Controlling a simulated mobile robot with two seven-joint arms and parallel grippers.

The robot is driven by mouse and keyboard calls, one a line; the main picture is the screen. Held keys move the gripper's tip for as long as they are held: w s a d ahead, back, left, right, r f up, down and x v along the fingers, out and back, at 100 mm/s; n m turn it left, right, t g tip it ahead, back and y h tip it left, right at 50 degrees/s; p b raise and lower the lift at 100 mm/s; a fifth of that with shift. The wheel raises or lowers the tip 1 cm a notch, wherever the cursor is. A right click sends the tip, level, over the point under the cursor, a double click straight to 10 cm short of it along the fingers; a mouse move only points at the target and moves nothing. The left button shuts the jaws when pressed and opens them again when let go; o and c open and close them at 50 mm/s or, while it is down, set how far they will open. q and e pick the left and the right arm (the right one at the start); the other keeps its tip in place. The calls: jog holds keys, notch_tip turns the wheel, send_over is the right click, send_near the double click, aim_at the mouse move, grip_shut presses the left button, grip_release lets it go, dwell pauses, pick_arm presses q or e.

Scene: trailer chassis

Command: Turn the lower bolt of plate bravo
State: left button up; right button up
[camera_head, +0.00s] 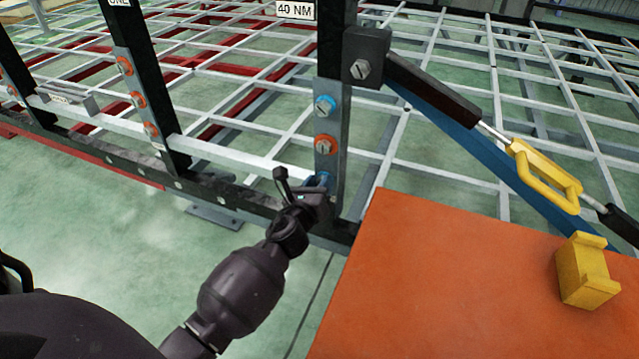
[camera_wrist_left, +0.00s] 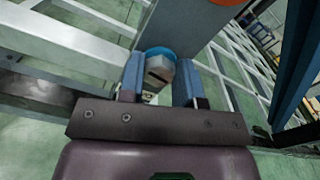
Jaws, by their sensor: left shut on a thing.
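A grey plate (camera_head: 343,118) is fixed to a dark upright post under a "40 NM" label. It carries an upper bolt with a blue ring (camera_head: 325,105) and a middle bolt with an orange ring (camera_head: 326,143). My left gripper (camera_head: 319,183) is at the bottom of this plate and mostly hides the lower bolt. In the left wrist view, the blue fingers of my left gripper (camera_wrist_left: 159,82) are shut on the grey head of the lower bolt (camera_wrist_left: 159,67), with a blue ring behind it. No name "bravo" is readable on the plate. My right gripper is not in view.
Another plate (camera_head: 126,87) with orange-ringed bolts stands on a post to the left. An orange tabletop (camera_head: 430,270) with a yellow block (camera_head: 587,270) lies close on the right. A strut with a yellow handle (camera_head: 545,178) slopes above it. Grey chassis bars run behind.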

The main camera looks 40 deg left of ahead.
pick_arm(q)
jog(key=n, duration=0.8)
jog(key=shift+a, duration=0.25)
jog(key=n, duration=0.3)
jog(key=shift+p, duration=0.35)
jog(key=n+p, duration=0.1)
jog(key=n, duration=0.3)
jog(key=n+p, duration=0.1)
jog(key=n, duration=0.4)
jog(key=n+p, duration=0.1)
jog(key=n, duration=0.4)
jog(key=n+p, duration=0.2)
jog(key=n, duration=0.2)
jog(key=shift+w+d+f+n, duration=0.15)
jog(key=shift+d+f+n, duration=0.1)
jog(key=shift+f+n, duration=0.15)
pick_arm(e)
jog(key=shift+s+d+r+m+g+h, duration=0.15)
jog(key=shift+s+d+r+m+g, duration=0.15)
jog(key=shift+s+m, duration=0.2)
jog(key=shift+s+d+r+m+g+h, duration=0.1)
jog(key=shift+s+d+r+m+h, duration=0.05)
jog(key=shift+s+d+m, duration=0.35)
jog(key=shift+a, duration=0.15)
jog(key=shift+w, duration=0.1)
